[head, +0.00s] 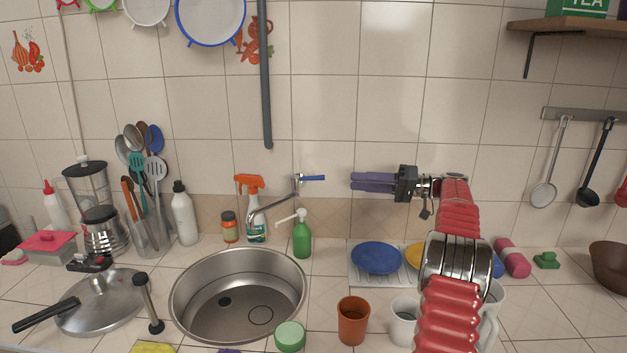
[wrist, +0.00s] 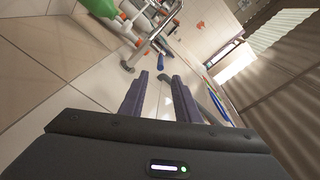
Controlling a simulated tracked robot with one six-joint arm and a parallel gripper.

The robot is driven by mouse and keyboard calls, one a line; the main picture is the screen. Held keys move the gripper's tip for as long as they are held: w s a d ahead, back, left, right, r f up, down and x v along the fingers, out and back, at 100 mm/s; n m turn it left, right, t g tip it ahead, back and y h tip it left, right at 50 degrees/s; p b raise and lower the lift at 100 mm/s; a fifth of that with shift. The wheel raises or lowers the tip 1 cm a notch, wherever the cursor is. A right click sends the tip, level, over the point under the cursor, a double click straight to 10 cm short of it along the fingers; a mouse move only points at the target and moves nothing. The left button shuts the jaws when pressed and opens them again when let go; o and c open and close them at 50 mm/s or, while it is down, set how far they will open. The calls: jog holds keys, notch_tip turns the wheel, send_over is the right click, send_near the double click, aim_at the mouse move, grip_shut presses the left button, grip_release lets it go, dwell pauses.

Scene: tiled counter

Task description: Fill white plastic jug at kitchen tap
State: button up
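The kitchen tap (head: 272,207) is fixed to the tiled wall, its spout over the round steel sink (head: 196,285). Its blue lever (head: 312,178) points right. The tap also shows in the wrist view (wrist: 153,42), beyond my fingers. My gripper (head: 352,182) is in the air right of the lever, fingers pointing left toward it with a gap between. In the wrist view my gripper (wrist: 158,76) has its fingers apart and nothing between them. A white vessel (head: 496,293) stands partly hidden behind my arm; I cannot tell if it is the jug. No water stream shows.
A green pump bottle (head: 302,238) and an orange-topped spray bottle (head: 254,215) stand behind the sink. A terracotta cup (head: 353,322) and a white cup (head: 404,322) stand to its right. A blue plate (head: 376,258) rests on a white rack. A grey pipe (head: 265,80) runs down the wall.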

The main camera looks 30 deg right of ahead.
aim_at(314, 179)
dwell(0.4)
jog(key=x, duration=1.3)
jog(key=shift+w+a, duration=0.25)
grip_shut()
jog(key=shift+f, duration=0.1)
jog(key=shift+a, duration=0.1)
dwell(0.4)
